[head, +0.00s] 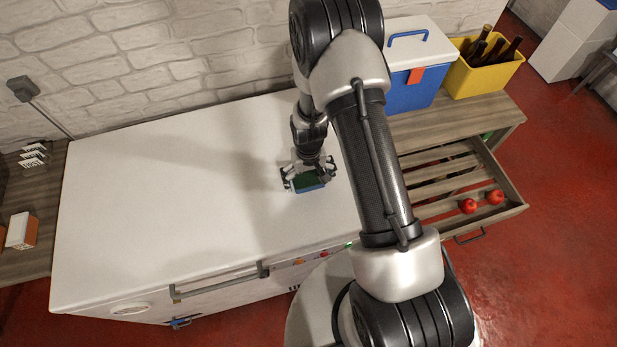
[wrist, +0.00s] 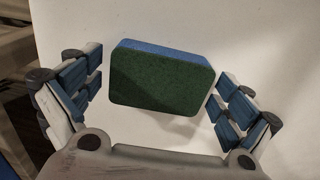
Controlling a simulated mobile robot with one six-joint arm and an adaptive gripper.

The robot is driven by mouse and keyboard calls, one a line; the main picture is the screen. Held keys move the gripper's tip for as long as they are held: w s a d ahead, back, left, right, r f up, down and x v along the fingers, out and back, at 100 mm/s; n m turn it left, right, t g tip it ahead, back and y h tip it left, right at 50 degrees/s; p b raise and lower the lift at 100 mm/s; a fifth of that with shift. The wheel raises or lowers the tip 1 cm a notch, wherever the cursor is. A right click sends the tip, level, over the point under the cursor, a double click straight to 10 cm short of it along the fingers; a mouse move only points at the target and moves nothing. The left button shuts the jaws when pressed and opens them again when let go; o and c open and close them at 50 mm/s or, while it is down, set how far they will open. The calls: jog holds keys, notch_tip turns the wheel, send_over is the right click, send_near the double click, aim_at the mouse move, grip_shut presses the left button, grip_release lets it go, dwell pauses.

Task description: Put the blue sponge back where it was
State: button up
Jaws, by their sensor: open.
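The blue sponge (head: 310,183) has a dark green scouring face. It is on or just above the white top of the chest-like appliance (head: 170,190), near its right side; I cannot tell if it touches the surface. In the wrist view the sponge (wrist: 162,78) lies between the two fingers, green face toward the camera, with a blue edge at the far side. My gripper (head: 307,178) is open around the sponge; in the wrist view the gripper (wrist: 160,95) shows a gap at the left finger and a very small one at the right.
A blue and white cooler (head: 412,85) and a yellow crate (head: 485,78) with dark bottles stand on the wooden unit at the right. Its slatted drawer (head: 455,190) is pulled out, with red tomato-like items (head: 468,206) inside. The left of the white top is clear.

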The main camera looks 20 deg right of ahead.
notch_tip(320, 180, up, 12)
jog(key=p, duration=0.2)
notch_tip(320, 180, up, 11)
jog(key=t, duration=0.1)
send_over(308, 178)
jog(key=s+r+t, duration=0.1)
jog(key=s+r, duration=0.4)
jog(key=r, duration=0.4)
jog(key=s+r+t, duration=0.2)
jog(key=s+r, duration=0.9)
jog(key=s, duration=0.5)
jog(key=shift+s+d+r+t, duration=0.15)
jog(key=shift+t, duration=0.15)
